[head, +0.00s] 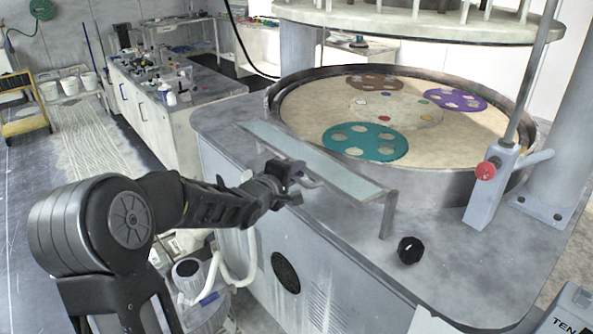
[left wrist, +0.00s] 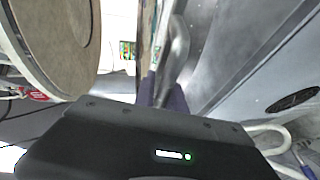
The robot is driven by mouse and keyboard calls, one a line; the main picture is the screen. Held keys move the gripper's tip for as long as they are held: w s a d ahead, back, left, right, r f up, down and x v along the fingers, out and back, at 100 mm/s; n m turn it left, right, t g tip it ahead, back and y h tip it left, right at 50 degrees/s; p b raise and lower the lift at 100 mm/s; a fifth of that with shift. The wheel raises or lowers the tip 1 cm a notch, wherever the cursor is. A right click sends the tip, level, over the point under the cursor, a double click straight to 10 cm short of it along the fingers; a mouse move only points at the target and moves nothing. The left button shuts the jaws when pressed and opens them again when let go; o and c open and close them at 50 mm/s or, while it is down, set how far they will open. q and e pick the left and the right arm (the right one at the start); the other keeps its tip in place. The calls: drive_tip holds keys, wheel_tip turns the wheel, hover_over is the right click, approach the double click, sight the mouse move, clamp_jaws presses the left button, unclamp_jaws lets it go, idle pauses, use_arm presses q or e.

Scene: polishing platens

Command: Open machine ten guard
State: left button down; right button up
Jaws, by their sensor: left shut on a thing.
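The machine ten guard (head: 335,172) is a long pale panel along the front edge of the polishing machine, in front of the round platen. A post (head: 388,214) stands at its right end. A curved grey handle (head: 308,181) sits on its near side, and shows large in the left wrist view (left wrist: 178,48). My left gripper (head: 290,184) is at this handle. In the left wrist view its dark fingers (left wrist: 161,94) are shut on the handle's near end. The exact contact is partly hidden by the gripper body. My right gripper is not in view.
The platen (head: 300,112) holds brown, purple and teal (head: 364,141) carrier discs under a raised upper plate (head: 420,24). A black knob (head: 410,250) and a red button (head: 486,170) are to the right. A box marked TEN (head: 573,318) is at lower right. Hoses (head: 238,272) hang below my arm.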

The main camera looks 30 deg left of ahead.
use_arm(q)
drive_tip(key=shift+r, duration=0.6)
drive_tip(key=shift+w+r+p, duration=0.25)
drive_tip(key=shift+r+p, duration=0.15)
drive_tip(key=shift+r, duration=0.3)
drive_tip(key=c, duration=1.5)
unclamp_jaws()
drive_tip(key=shift+o, duration=0.2)
drive_tip(key=v, duration=0.7)
drive_tip(key=shift+s+b, duration=0.4)
drive_tip(key=shift+b, duration=0.05)
drive_tip(key=shift+d, duration=0.1)
